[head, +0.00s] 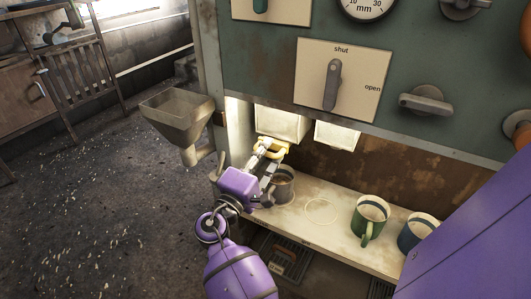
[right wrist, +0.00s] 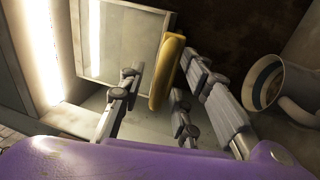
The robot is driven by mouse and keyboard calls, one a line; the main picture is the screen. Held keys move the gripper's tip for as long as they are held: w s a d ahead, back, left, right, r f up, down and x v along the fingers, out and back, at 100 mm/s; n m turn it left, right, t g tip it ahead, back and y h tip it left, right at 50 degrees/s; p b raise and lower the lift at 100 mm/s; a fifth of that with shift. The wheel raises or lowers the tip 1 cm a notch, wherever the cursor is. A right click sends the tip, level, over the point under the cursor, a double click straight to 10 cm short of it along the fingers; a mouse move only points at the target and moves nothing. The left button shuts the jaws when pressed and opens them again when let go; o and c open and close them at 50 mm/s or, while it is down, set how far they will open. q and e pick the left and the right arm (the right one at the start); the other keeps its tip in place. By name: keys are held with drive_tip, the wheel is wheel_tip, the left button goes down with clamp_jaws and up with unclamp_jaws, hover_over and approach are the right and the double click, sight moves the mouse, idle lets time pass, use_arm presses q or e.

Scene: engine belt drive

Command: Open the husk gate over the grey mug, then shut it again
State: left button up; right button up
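The grey mug (head: 283,186) stands on the pale shelf under the left chute (head: 281,122). A yellow handle (head: 272,146) sits at this chute's lower edge, above the mug, and looks like the gate's handle. My right gripper (head: 266,158) is at this handle. My left gripper is out of view.
A lever (head: 333,86) on the panel points up to "shut"; "open" is at its right. A second chute (head: 337,134) hangs to the right. A green mug (head: 369,217) and a blue mug (head: 416,233) share the shelf (head: 318,229). A hopper (head: 178,120) juts out left.

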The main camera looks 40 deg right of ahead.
drive_tip(key=shift+c, duration=0.2)
clamp_jaws()
drive_tip(key=shift+s+a, duration=0.3)
drive_tip(key=shift+a, duration=0.3)
drive_tip(key=shift+o, duration=0.2)
unclamp_jaws()
drive_tip(key=v, duration=1.2)
